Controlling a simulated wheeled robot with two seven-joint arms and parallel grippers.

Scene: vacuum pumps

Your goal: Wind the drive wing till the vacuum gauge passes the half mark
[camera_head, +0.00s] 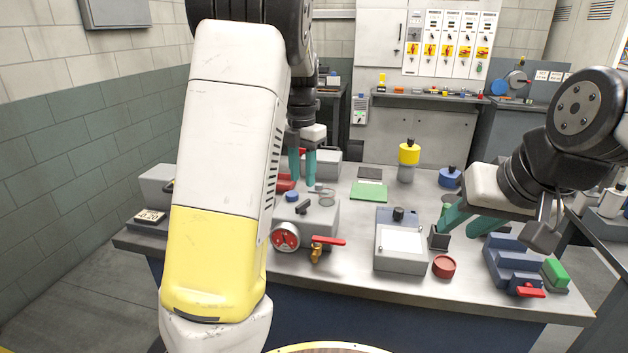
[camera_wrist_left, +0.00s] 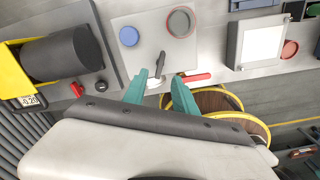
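The grey pump block (camera_head: 318,222) stands on the bench, left of the middle. A black wing (camera_head: 303,207) sticks up from its top; it also shows in the left wrist view (camera_wrist_left: 160,62). A round gauge with a red rim (camera_head: 286,236) sits on the front; its needle is too small to read. A brass valve with a red lever (camera_head: 327,241) is beside it. My left gripper (camera_head: 302,178) points down above the pump, fingers apart and empty; the wing lies just beyond its fingertips (camera_wrist_left: 158,85). My right gripper (camera_head: 452,225) is open beside a small black upright piece (camera_head: 438,238).
A grey box with a white top (camera_head: 401,243) and a red round cap (camera_head: 444,266) stand right of the pump. A blue block (camera_head: 510,265) is further right. A green plate (camera_head: 369,191) and yellow-topped bottle (camera_head: 408,155) are behind. A digital display (camera_head: 151,216) sits at the left end.

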